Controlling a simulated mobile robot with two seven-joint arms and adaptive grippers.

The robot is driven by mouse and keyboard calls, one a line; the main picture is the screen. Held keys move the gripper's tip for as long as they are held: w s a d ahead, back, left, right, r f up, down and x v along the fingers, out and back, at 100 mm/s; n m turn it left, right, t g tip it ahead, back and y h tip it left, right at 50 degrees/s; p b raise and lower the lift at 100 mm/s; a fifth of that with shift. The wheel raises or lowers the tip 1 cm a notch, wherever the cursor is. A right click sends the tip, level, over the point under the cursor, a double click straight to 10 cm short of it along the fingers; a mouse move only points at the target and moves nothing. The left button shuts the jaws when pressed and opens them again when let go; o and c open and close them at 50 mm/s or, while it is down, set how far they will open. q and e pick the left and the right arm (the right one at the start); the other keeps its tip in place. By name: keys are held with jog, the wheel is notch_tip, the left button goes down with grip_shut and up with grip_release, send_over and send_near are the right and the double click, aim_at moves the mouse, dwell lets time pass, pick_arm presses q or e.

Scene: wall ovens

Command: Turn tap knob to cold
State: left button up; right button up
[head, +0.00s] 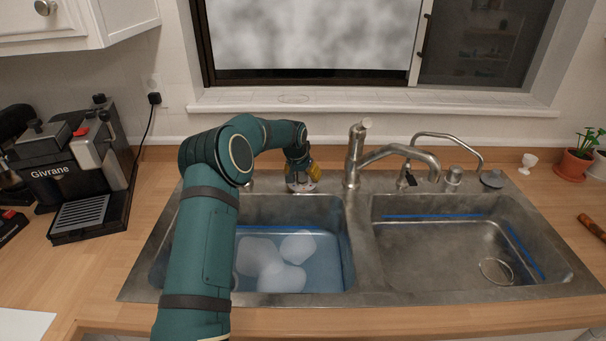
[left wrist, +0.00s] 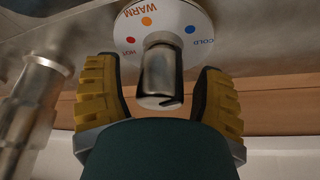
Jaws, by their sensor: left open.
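The metal tap knob (left wrist: 160,88) shows in the left wrist view in front of a white round dial (left wrist: 178,20) marked HOT in red, WARM in orange and COLD in blue. I cannot tell which label the knob is set to. My left gripper (left wrist: 160,68) is open, with one yellow-padded finger on each side of the knob; contact is not clear. In the head view my left gripper (head: 301,172) is at the back rim of the left basin, left of the faucet (head: 355,155), and hides most of the knob. My right gripper is out of view.
The double sink (head: 360,240) has water and pale round shapes in the left basin; the right basin is mostly bare. A coffee machine (head: 80,165) stands at left, a potted plant (head: 577,163) at right. The window sill (head: 370,104) is behind the faucet.

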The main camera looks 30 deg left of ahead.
pick_arm(q)
jog(key=v, duration=1.2)
jog(key=shift+f, duration=0.1)
